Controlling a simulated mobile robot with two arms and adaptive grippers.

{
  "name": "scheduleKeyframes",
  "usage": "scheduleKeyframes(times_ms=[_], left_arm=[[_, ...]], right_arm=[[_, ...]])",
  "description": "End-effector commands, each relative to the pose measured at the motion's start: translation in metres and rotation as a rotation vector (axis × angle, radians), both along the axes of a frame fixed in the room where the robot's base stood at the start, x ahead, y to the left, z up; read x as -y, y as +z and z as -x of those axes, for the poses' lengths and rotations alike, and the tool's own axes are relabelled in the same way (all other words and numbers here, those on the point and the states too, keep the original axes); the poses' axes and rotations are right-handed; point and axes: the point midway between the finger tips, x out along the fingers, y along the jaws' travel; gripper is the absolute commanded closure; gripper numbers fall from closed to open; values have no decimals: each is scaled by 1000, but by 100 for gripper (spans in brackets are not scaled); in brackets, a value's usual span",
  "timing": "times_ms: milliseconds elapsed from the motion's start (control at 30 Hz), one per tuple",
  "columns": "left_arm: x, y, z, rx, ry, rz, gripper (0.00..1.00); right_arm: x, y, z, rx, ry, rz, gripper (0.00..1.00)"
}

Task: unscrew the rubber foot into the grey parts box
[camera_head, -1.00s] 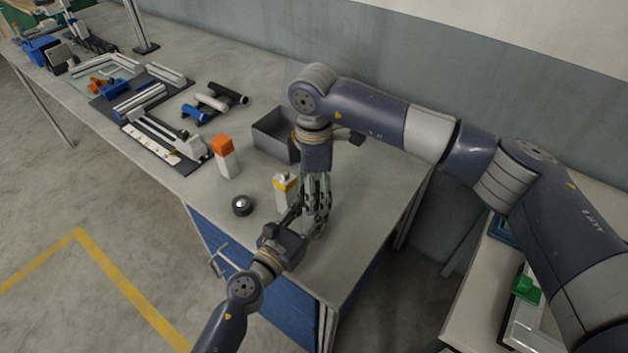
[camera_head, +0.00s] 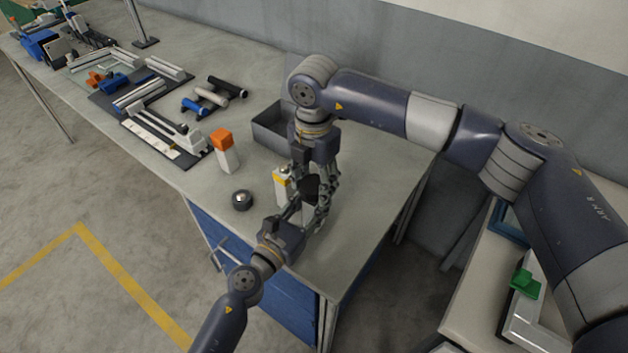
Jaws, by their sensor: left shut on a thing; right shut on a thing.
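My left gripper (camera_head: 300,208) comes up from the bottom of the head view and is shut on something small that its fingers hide. My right gripper (camera_head: 314,200) points down from above, its fingers on both sides of a dark piece (camera_head: 311,187), and is shut on it. The two grippers' fingertips are close together and overlap in the view. I cannot tell whether the dark piece is the rubber foot. The grey parts box (camera_head: 268,143) is open and stands on the bench behind the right gripper, which partly hides it.
A white bottle with a yellow band (camera_head: 280,182) stands beside the grippers. A round black piece (camera_head: 242,201) lies near the bench's front edge. A white block with an orange top (camera_head: 224,150) stands farther left. The bench's right end is clear.

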Motion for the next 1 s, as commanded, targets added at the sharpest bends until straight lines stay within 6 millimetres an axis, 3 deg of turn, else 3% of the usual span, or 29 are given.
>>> scheduleKeyframes(times_ms=[1000], left_arm=[[0,-1,0,-2,-1,-1,100]], right_arm=[[0,2,0,1,1936,1,82]])
